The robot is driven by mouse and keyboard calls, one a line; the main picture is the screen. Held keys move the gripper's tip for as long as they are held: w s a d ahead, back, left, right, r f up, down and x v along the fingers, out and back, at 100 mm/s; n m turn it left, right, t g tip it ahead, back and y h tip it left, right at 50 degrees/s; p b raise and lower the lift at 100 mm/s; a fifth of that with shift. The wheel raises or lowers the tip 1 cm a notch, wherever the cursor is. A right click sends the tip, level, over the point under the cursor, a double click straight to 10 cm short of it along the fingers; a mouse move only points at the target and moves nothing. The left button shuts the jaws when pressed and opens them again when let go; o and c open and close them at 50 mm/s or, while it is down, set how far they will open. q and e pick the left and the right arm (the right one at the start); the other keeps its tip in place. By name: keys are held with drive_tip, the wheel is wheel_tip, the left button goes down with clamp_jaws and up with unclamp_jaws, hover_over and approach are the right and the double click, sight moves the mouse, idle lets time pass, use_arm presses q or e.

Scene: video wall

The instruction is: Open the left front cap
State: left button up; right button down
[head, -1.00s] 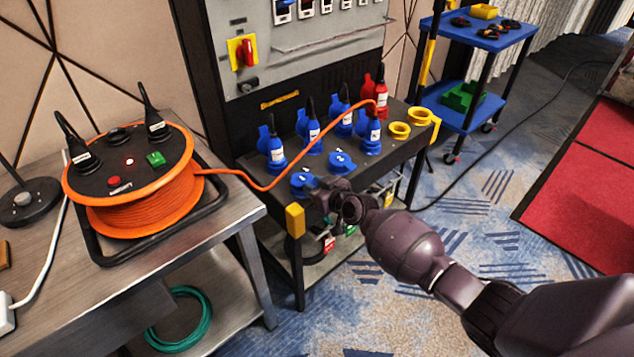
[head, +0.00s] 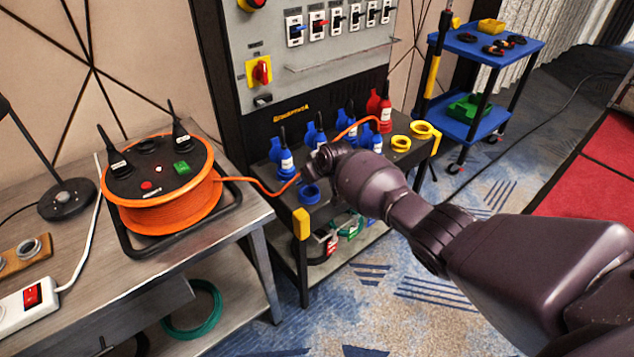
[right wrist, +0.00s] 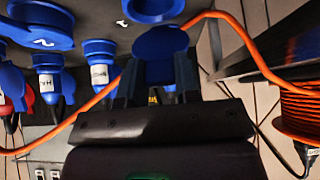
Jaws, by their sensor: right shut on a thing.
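The left front cap's blue socket (head: 309,194) is at the front left corner of the black panel top in the head view, and its round opening shows. My right gripper (head: 318,160) is just above and behind it. In the right wrist view the gripper (right wrist: 155,85) is shut on the blue cap (right wrist: 160,45), which stands raised between the fingers. A blue socket (right wrist: 152,8) is at the top edge there. The neighbouring front cap (right wrist: 40,25) looks closed. My right arm hides it in the head view. My left gripper is not in view.
Blue plugs (head: 286,160) and a red plug (head: 386,115) stand behind the gripper. An orange cable (head: 250,183) runs from the reel (head: 170,210) close past the gripper. A yellow block (head: 301,224) is on the front corner.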

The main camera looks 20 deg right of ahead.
drive_tip(key=shift+w+a+r+g+h+b, duration=0.15)
drive_tip(key=shift+w+r+g+b, duration=0.05)
drive_tip(key=shift+w+g, duration=0.2)
drive_tip(key=shift+w+a+r+g+h+b, duration=0.15)
drive_tip(key=shift+w+r+g+b, duration=0.05)
drive_tip(key=shift+w+g, duration=0.2)
drive_tip(key=shift+w+a+r+g, duration=0.1)
drive_tip(key=shift+w+g, duration=0.05)
drive_tip(key=shift+g, duration=0.15)
drive_tip(key=shift+w+a+r+g+h+b, duration=0.2)
drive_tip(key=shift+w+g+h+b, duration=0.25)
drive_tip(key=shift+g+b, duration=0.2)
drive_tip(key=shift+w+g, duration=0.25)
drive_tip(key=shift+w, duration=0.05)
drive_tip(key=shift+w+a+r+b, duration=0.2)
drive_tip(key=shift+w+b, duration=0.2)
drive_tip(key=shift+b, duration=0.15)
drive_tip(key=shift+w+a, duration=0.15)
drive_tip(key=shift+w, duration=0.3)
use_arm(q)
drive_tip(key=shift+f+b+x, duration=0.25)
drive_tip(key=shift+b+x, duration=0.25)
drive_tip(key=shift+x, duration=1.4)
use_arm(e)
drive_tip(key=shift+w+a, duration=0.25)
drive_tip(key=shift+w, duration=0.45)
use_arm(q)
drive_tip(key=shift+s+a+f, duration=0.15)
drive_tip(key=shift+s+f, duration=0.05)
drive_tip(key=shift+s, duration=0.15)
